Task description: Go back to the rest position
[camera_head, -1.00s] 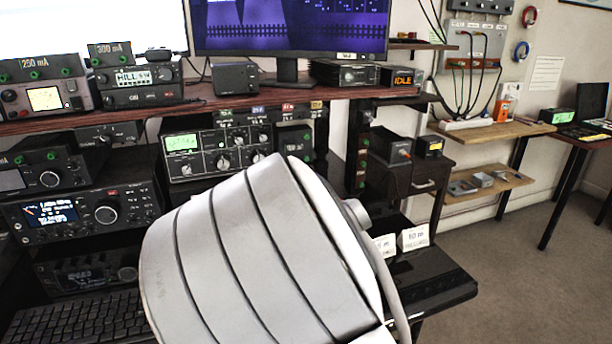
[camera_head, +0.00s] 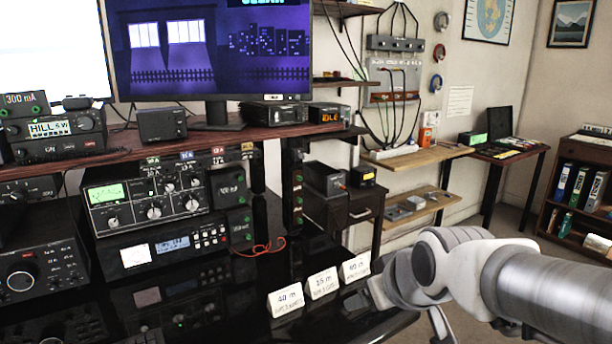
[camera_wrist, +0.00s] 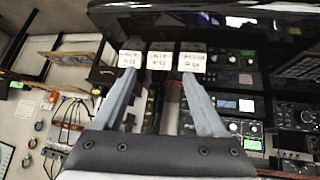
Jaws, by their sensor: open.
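My gripper (camera_wrist: 158,76) is open, with its two fingers apart and nothing between them in the wrist view. Beyond the fingertips are three small white cards, which stand in a row on the black desk in the head view (camera_head: 322,284). My arm (camera_head: 480,268) reaches in from the right edge of the head view, its bent wrist end just right of the cards. The gripper fingers cannot be made out there. The tuner (camera_head: 152,192), with its green-lit meter and several knobs, stands on the left under the wooden shelf, clear of my arm.
A radio unit (camera_head: 175,250) sits under the tuner, with an orange cable (camera_head: 262,247) beside it. A second radio (camera_head: 30,275) is at far left. The monitor (camera_head: 215,50) stands on the shelf. A small cabinet (camera_head: 345,215) stands behind the desk. Floor shows at the right.

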